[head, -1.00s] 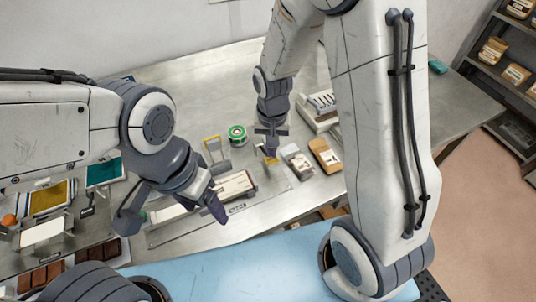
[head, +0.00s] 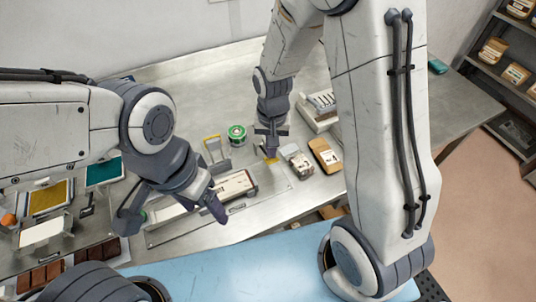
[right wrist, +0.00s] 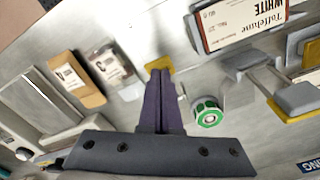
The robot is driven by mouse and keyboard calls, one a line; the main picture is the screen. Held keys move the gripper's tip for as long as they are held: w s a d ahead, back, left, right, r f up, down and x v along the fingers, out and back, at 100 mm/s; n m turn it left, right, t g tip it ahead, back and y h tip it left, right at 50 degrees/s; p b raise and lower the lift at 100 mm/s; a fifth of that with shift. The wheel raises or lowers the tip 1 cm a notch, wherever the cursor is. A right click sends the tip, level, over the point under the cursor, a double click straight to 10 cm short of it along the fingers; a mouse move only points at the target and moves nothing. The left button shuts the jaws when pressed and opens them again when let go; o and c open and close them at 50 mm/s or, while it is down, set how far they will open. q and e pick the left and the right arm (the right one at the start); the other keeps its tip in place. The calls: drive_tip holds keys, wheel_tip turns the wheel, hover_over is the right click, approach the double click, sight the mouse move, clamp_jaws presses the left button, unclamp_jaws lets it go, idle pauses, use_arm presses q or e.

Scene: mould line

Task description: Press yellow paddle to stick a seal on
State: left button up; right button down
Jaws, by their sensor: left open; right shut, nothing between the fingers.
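A yellow paddle (head: 271,159) lies at the tips of my right gripper (head: 270,152); it also shows in the right wrist view (right wrist: 160,64). My right gripper is shut and empty, pointing down. Its fingertips (right wrist: 160,73) overlap the paddle's edge and appear to touch it. A white and brown labelled carton (head: 236,186) lies in front of the devices. My left gripper (head: 172,209) is open, over the carton's left side.
A green-rimmed roll (head: 237,134) stands between the two paddles. A small clear pack (head: 297,161) and a brown pouch (head: 325,155) lie right of my right gripper. A white-framed tray (head: 319,111) stands behind them. The rear left of the metal table is clear.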

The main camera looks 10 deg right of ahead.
sight(272, 160)
drive_tip(key=shift+f+b, duration=2)
drive_tip(key=shift+f, duration=0.8)
drive_tip(key=shift+r, duration=0.2)
drive_tip(key=shift+r+p, duration=4.6)
drive_tip(key=shift+r, duration=0.3)
drive_tip(key=shift+s+a, duration=0.15)
drive_tip(key=shift+a, duration=0.1)
drive_tip(key=s+a+r+n+b, duration=0.2)
drive_tip(key=s+n, duration=0.1)
drive_tip(key=s, duration=0.3)
drive_tip(key=s+a+r+n+b, duration=0.2)
drive_tip(key=s+r+n, duration=0.1)
drive_tip(key=s, duration=0.3)
drive_tip(key=s+a+r+n+y+b, duration=0.1)
drive_tip(key=s+a+r+n+b, duration=0.1)
drive_tip(key=s+n, duration=0.3)
drive_tip(key=shift+s+a+r, duration=0.45)
drive_tip(key=shift+s+a, duration=0.15)
drive_tip(key=shift+s, duration=0.2)
